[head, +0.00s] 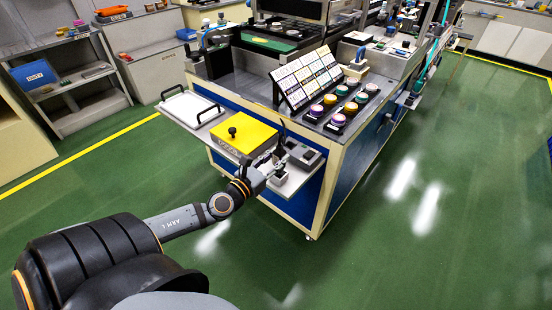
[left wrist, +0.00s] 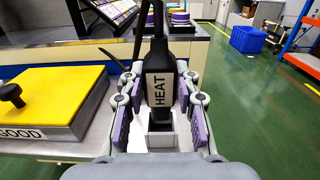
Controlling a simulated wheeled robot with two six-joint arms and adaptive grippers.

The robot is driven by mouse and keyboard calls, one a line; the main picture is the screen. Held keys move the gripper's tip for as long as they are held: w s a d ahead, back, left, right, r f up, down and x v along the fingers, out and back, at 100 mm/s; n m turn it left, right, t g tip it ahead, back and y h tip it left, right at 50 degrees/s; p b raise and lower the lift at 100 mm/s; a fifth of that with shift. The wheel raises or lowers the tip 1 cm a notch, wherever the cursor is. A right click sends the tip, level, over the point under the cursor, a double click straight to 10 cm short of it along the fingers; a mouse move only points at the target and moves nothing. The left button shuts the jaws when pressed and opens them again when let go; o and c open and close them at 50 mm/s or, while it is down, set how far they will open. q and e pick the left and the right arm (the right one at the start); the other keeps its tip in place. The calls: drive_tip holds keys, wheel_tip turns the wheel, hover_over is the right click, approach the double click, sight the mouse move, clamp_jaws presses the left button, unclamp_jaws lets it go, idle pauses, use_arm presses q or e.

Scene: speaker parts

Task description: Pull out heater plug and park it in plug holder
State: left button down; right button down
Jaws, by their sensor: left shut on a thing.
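The heater plug (left wrist: 158,80) is black with a white label reading HEAT, and it stands upright in the left wrist view. A black cable rises from its top. My left gripper (head: 276,168) is shut on the plug, with purple-padded fingers on both sides. A white square block with a dark opening (left wrist: 161,140) lies just below the plug in that view; I cannot tell whether the plug's lower end is seated in it. In the head view the gripper hides most of the plug. A grey block (head: 305,155) sits just right of the gripper on the side shelf.
A white tray with black handles (head: 190,108) is farther left. Green floor in front is clear.

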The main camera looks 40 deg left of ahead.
use_arm(q)
drive_tip(key=shift+f, duration=0.15)
drive_tip(key=shift+f+b, duration=0.35)
drive_tip(key=shift+b, duration=0.15)
drive_tip(key=shift+f+b, duration=0.4)
drive_tip(key=shift+f+b, duration=1.1)
drive_tip(key=shift+f, duration=0.05)
drive_tip(key=c, duration=0.9)
unclamp_jaws()
drive_tip(key=shift+s, duration=0.1)
